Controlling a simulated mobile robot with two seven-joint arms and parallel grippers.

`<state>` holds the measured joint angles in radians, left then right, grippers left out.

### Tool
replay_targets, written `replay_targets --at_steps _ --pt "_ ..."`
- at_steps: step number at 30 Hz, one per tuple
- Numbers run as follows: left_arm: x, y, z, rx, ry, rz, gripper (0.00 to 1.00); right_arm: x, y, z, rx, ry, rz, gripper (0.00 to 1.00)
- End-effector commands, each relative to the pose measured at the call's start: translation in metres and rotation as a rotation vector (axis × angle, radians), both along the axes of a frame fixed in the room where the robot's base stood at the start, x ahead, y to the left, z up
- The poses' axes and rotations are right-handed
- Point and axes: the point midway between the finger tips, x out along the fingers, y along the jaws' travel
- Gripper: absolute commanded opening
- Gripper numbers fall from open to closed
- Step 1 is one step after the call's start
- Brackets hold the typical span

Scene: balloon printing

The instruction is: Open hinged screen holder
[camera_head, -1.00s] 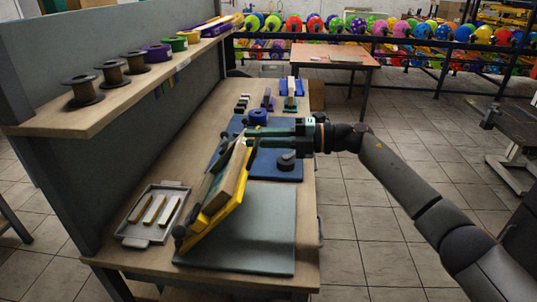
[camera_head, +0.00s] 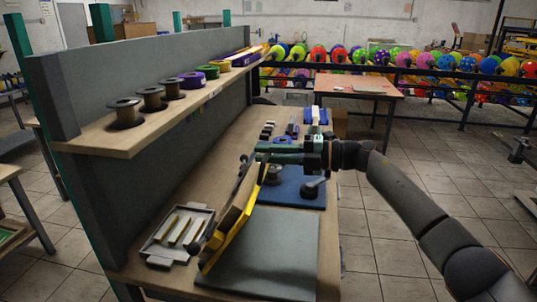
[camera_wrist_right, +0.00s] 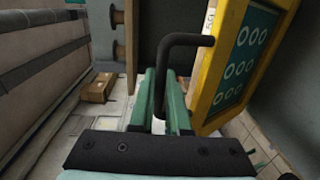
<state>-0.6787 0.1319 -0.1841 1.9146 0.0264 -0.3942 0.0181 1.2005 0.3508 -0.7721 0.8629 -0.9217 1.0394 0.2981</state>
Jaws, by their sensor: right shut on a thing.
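The yellow hinged screen holder (camera_head: 236,228) stands steeply raised over the left side of a grey base plate (camera_head: 270,258) and shows nearly edge-on in the head view. In the right wrist view its yellow frame (camera_wrist_right: 215,70) holds a teal panel (camera_wrist_right: 243,52) with white rings. A black bar handle (camera_wrist_right: 188,38) is on the holder. My right gripper (camera_head: 260,152) is shut on this handle, with its green fingers (camera_wrist_right: 164,92) on either side of the bar. My left gripper is not in view.
A grey tray (camera_head: 178,258) with several light bars lies left of the holder. A blue mat (camera_head: 300,190) with dark round parts is behind it. A shelf (camera_head: 125,138) with several spools runs along the left panel. The floor right of the bench is clear.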

Motion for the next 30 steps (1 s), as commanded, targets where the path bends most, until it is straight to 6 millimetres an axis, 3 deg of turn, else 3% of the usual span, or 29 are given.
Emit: replay_targets --at_steps 2,3,6,17,30 --pt "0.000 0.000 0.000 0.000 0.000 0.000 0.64 0.000 0.000 -0.002 -0.002 0.002 0.002 0.00" --pt "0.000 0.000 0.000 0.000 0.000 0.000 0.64 0.000 0.000 -0.002 -0.003 0.002 0.002 0.16" --pt "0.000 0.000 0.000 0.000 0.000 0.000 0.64 0.000 0.000 -0.002 -0.003 0.002 0.002 0.27" --pt "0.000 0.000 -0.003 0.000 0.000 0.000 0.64 -0.002 -0.008 -0.002 -0.002 0.000 -0.001 0.27" --pt "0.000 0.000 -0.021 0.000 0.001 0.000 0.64 -0.026 -0.093 0.003 -0.003 0.001 -0.002 0.27"
